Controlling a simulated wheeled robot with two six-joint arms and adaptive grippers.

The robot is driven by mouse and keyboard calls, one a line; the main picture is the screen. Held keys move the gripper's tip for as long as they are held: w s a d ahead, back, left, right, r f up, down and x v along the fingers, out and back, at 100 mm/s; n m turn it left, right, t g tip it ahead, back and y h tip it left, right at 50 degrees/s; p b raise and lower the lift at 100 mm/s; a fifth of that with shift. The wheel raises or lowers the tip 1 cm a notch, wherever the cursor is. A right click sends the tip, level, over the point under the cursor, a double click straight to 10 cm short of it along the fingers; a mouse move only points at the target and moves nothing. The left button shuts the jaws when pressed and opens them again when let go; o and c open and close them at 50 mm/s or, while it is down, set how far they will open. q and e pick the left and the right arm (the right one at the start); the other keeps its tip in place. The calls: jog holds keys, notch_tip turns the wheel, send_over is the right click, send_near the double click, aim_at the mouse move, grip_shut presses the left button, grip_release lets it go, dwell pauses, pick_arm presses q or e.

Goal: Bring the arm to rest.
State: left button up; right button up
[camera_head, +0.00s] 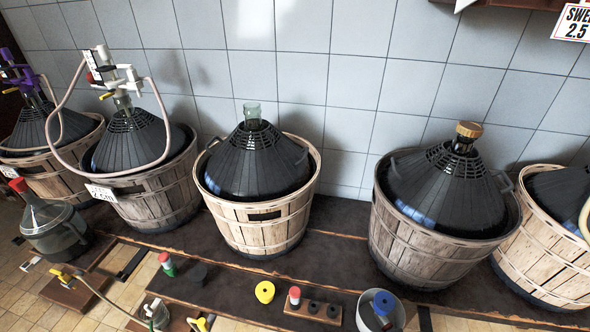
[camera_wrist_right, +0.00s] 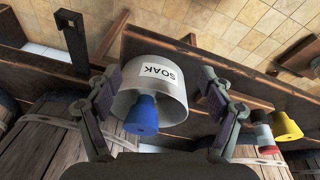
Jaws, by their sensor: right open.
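My right gripper (camera_wrist_right: 158,82) shows in the right wrist view with its two fingers spread wide apart and nothing held between them. Beyond the fingers is a pale round pot (camera_wrist_right: 168,72) with a SOAK label, and a blue stopper (camera_wrist_right: 141,115) sticks out of its mouth. In the head view the pot (camera_head: 398,318) stands at the bottom edge with the blue stopper (camera_head: 384,301) in it. Neither gripper shows in the head view, and my left gripper is in no view.
An open-necked demijohn (camera_head: 252,115) sits in a basket (camera_head: 262,225); a cork-topped one (camera_head: 468,131) stands right of it. Left demijohns carry taps and hoses. A yellow stopper (camera_head: 265,292) and a red-and-white one (camera_head: 294,297) are on the front ledge. The tiled wall (camera_head: 350,60) is behind.

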jog(key=s+d+f+g+p, duration=0.15)
jog(key=s+f, duration=0.25)
jog(key=f, duration=0.4)
jog(key=s+f+t+p, duration=0.15)
jog(key=s+f, duration=0.25)
jog(key=f, duration=0.4)
jog(key=s+f+g+p, duration=0.1)
jog(key=s+f, duration=0.2)
jog(key=s, duration=0.4)
jog(key=s+f+p, duration=0.1)
jog(key=s+f, duration=0.3)
jog(key=s, duration=0.3)
jog(key=shift+d+g, duration=0.4)
jog(key=shift+d, duration=0.05)
jog(key=shift+s, duration=0.1)
